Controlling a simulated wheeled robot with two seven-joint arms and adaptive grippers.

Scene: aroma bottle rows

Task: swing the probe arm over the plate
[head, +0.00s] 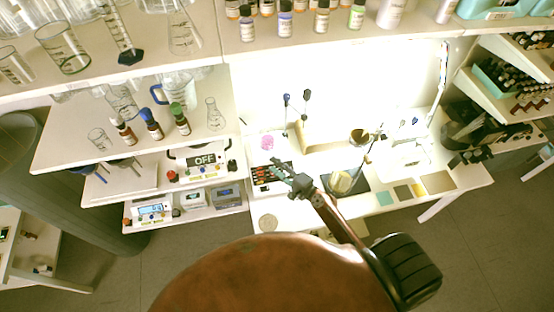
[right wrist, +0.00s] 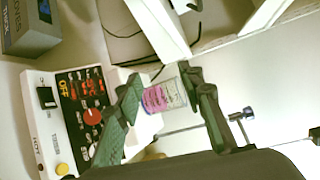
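The hot plate unit (right wrist: 78,115) has a dark panel with red lit readouts, a red knob and a yellow knob. In the head view its dark panel (head: 262,181) lies beside my right gripper (head: 281,168). A clear beaker with pink contents (right wrist: 164,97) stands at the plate end; its pink contents also show in the head view (head: 267,143). A thin rod with a blue knob (right wrist: 248,112), perhaps the probe arm, is right of the fingers. My right gripper (right wrist: 163,80) is open, its fingers apart with the beaker visible between them, seemingly beyond. My left gripper is not in view.
Thin upright rods with a blue knob (head: 287,98) and a black knob (head: 306,94) stand behind the unit. A dark mat (head: 361,184) with a vessel lies to the right. Shelves with bottles and glassware (head: 150,122) are at the left. Dark cables (right wrist: 190,45) run behind the beaker.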

